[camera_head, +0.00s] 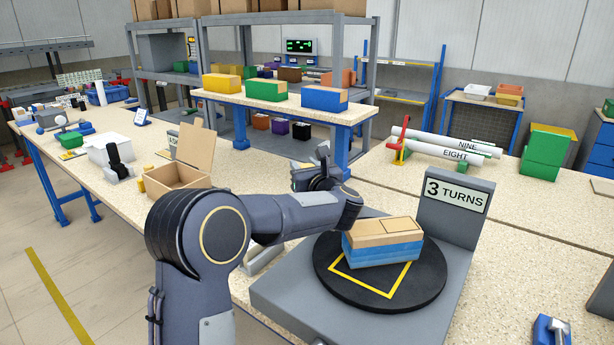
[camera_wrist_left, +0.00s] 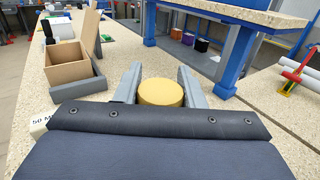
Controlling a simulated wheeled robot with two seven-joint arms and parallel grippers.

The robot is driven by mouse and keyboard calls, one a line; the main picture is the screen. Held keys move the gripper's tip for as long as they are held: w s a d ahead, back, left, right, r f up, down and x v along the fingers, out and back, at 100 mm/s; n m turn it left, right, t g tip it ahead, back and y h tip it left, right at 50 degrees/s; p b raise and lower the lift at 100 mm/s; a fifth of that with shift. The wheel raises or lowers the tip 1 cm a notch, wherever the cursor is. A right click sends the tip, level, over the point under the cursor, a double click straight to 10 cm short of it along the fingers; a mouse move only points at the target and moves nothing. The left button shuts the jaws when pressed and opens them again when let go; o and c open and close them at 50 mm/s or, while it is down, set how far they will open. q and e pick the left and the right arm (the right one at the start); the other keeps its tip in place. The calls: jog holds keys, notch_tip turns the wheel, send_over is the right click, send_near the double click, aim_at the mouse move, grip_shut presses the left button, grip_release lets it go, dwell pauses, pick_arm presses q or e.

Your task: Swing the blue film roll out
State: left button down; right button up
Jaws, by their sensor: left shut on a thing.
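My left gripper (camera_head: 320,172) is behind the turntable, partly hidden by my own arm. In the left wrist view its two fingers (camera_wrist_left: 160,84) close on a round yellow-topped thing (camera_wrist_left: 161,93) from both sides. Its side is mostly hidden, so I cannot tell whether it is the blue film roll. A stack of tan boxes (camera_head: 385,232) stands on the black turntable (camera_head: 420,290), its lower part blue as if wrapped in film. A "3 TURNS" sign (camera_head: 455,195) stands behind it. My right gripper is out of view.
An open cardboard box (camera_head: 178,180) stands to the left of the gripper; it also shows in the left wrist view (camera_wrist_left: 68,75). White rolls marked NINE and EIGHT (camera_head: 440,152) lie at the right back. A raised shelf (camera_head: 290,104) with coloured boxes stands behind. Bench top right of the turntable is mostly clear.

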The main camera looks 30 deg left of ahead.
pick_arm(q)
jog(key=w+a+m+t+h+b, duration=0.4)
jog(key=h+b, duration=0.1)
jog(key=b, duration=0.2)
jog(key=shift+w+a+m+t+h, duration=0.15)
jog(key=shift+m+t+h, duration=0.25)
jog(key=shift+r, duration=0.15)
jog(key=c, duration=1.3)
grip_release()
jog(key=o, duration=0.4)
jog(key=shift+w+a, duration=0.1)
jog(key=shift+c, duration=0.2)
